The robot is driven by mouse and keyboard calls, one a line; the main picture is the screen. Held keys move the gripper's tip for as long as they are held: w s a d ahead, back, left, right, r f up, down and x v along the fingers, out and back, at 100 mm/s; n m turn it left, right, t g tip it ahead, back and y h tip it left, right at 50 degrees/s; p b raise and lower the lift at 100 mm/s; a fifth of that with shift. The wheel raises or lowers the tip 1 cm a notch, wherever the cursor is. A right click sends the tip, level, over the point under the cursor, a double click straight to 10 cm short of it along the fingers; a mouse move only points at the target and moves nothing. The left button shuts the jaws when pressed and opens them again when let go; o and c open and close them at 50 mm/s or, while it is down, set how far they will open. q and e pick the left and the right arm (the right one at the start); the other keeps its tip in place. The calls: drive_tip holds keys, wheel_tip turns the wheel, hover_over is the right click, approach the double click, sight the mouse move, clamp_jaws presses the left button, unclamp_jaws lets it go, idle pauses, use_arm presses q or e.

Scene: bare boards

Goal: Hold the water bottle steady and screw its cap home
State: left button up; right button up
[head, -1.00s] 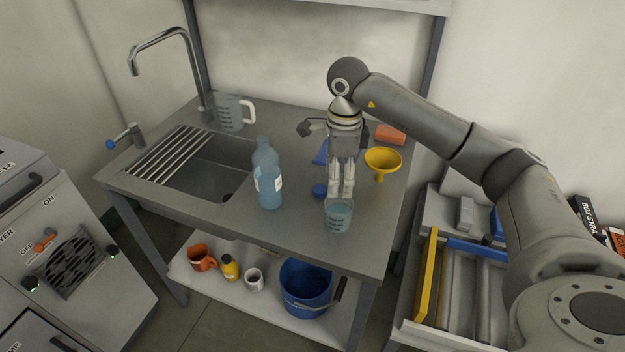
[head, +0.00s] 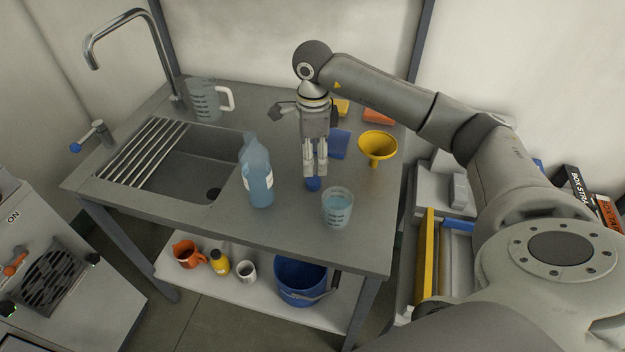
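The translucent blue water bottle (head: 257,178) stands upright on the bench right of the sink, with a white label and no cap on its mouth. A blue round cap (head: 313,185) lies on the bench to the bottle's right. My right gripper (head: 315,173) points down just above the cap, its two fingers slightly apart. The fingertips are close to the cap; I cannot tell whether they touch it. My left gripper is not in view.
A beaker of water (head: 337,208) stands just right of the cap. A yellow funnel (head: 377,147), a blue sponge-like block (head: 338,144) and an orange block (head: 378,116) lie behind. A measuring jug (head: 205,100) stands by the sink (head: 190,170).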

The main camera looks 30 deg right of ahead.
sight(314, 180)
wheel_tip(314, 180, down, 2)
drive_tip(key=shift+f, duration=0.4)
wheel_tip(314, 180, down, 4)
drive_tip(key=shift+f+p, duration=0.2)
drive_tip(key=shift+p, duration=0.9)
drive_tip(key=shift+d+f, duration=0.1)
drive_tip(key=shift+f, duration=0.15)
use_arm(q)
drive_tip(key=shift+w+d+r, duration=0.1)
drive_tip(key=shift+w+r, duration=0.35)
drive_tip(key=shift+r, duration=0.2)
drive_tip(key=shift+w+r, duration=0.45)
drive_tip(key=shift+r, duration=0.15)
use_arm(e)
drive_tip(key=shift+c, duration=0.3)
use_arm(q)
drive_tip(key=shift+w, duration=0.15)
use_arm(e)
drive_tip(key=c, duration=0.7)
